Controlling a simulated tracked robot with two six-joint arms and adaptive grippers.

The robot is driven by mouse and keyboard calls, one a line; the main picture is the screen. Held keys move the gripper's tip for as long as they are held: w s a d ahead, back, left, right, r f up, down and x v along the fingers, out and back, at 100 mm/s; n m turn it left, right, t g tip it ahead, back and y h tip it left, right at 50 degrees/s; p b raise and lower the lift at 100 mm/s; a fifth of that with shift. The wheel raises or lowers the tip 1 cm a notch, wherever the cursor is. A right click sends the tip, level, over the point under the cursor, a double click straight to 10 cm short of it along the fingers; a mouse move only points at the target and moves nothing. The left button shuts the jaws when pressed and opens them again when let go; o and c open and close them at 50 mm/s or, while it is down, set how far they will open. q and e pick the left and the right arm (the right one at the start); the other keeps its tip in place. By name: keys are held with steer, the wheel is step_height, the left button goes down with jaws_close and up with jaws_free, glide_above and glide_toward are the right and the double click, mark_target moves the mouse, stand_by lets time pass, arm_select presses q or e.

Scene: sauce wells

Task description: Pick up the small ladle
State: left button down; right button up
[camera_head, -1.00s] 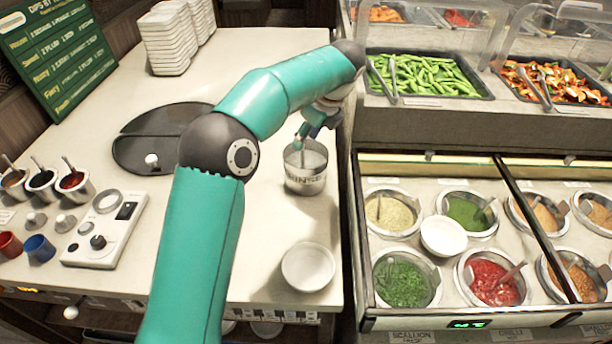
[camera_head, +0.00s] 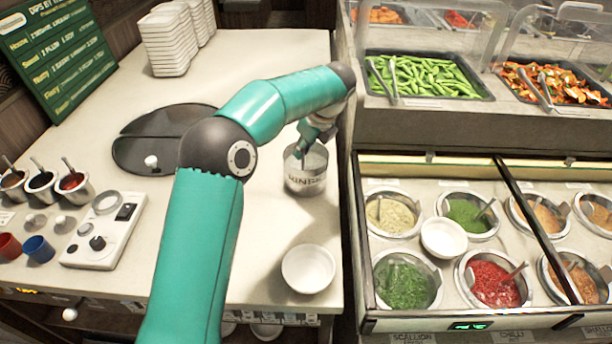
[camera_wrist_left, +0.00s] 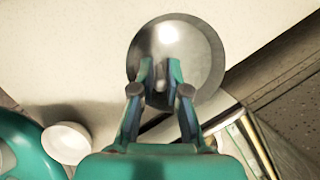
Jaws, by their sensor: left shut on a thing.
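A metal canister with dark lettering (camera_head: 306,180) stands on the counter, right of my left arm. My left gripper (camera_head: 303,148) is over its mouth, pointing down, and hides part of the opening. In the left wrist view the fingertips (camera_wrist_left: 161,88) are close together over the canister (camera_wrist_left: 195,50), shut on a thin grey piece that looks like the small ladle's handle (camera_wrist_left: 160,98). The ladle's bowl cannot be made out. My right gripper is not in view.
A white bowl (camera_head: 308,285) stands on the counter in front of the canister. Another white bowl (camera_head: 443,238) sits among the sauce wells at the right. A dark round plate (camera_head: 135,152), a control box (camera_head: 88,255) and small sauce pots are at the left.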

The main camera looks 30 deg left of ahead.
arm_select(q)
steer(key=shift+r, duration=0.1)
step_height(320, 180, up, 9)
steer(key=shift+w+r+p, duration=0.1)
steer(key=shift+p, duration=1.05)
step_height(320, 180, up, 11)
steer(key=p, duration=0.5)
steer(key=shift+p, duration=0.4)
steer(key=shift+f, duration=0.2)
step_height(320, 180, down, 16)
steer(key=b, duration=1)
steer(key=shift+f, duration=0.25)
steer(key=shift+f+b, duration=0.4)
steer(key=shift+f, duration=0.5)
steer(key=shift+f+p, duration=0.1)
steer(key=shift+p, duration=0.3)
